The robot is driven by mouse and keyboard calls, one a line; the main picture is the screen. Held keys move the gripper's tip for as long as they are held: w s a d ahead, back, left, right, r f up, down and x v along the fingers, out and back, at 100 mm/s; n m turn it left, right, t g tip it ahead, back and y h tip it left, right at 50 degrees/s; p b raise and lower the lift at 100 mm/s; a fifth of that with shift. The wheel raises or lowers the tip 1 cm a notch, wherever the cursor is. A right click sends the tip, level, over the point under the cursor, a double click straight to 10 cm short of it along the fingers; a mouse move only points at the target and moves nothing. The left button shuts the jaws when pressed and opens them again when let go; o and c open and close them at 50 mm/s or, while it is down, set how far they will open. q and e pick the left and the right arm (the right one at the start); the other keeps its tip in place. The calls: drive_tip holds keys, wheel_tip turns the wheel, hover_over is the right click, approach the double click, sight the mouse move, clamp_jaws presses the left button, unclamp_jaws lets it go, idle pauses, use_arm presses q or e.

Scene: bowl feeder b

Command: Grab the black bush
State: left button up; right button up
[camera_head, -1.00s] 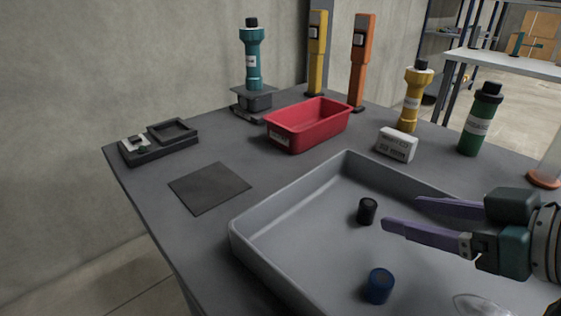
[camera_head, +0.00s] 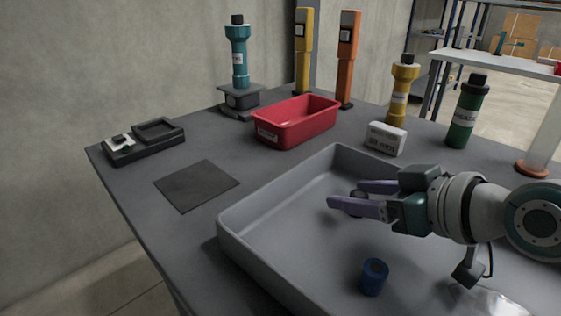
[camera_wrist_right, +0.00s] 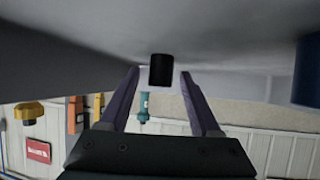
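The black bush (camera_head: 357,196) stands in the grey tray (camera_head: 240,216), mostly hidden behind my right gripper's fingers in the head view. In the right wrist view the black bush (camera_wrist_right: 161,70) shows between the two fingertips, a little beyond them. My right gripper (camera_head: 345,194) is open, its purple fingers spread on either side of the bush's line; I cannot tell whether either touches it. It also shows in the right wrist view (camera_wrist_right: 160,80). My left gripper is not in view.
A blue bush (camera_head: 374,277) stands in the tray nearer the front. A red bin (camera_head: 300,130), a white labelled box (camera_head: 386,138) and several bottles stand behind the tray. A dark mat (camera_head: 197,186) lies to its left.

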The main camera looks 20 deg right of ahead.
clamp_jaws()
drive_tip(key=shift+r, duration=0.15)
idle(0.4)
